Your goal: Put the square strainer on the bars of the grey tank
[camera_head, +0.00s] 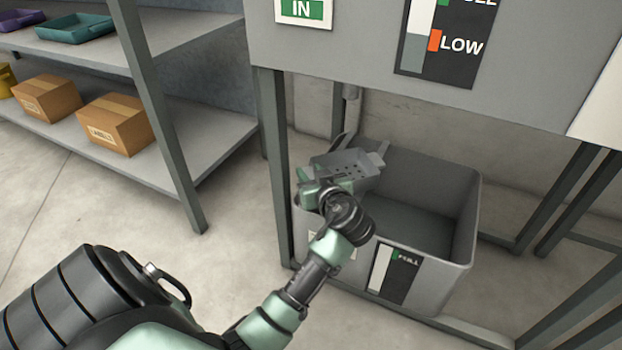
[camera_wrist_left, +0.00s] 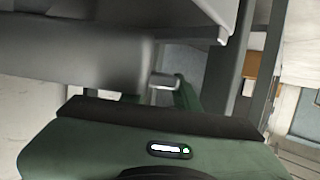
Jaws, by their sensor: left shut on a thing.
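The square strainer (camera_head: 349,166) is a grey metal pan with small dark holes and raised lugs at its edges. In the head view it is over the left end of the open grey tank (camera_head: 433,287), a little tilted. My left gripper (camera_head: 324,186) is shut on the strainer's near left side. I cannot tell whether the strainer touches the tank. The tank's bars do not show clearly; the strainer and gripper cover that end. My right gripper is not in view.
A grey machine housing (camera_head: 360,45) with IN and LOW labels hangs above the tank. Its leg (camera_head: 274,150) stands close to the left of my gripper. Shelves with cardboard boxes (camera_head: 117,122) and trays (camera_head: 73,28) stand at the left. The tank's right part is empty.

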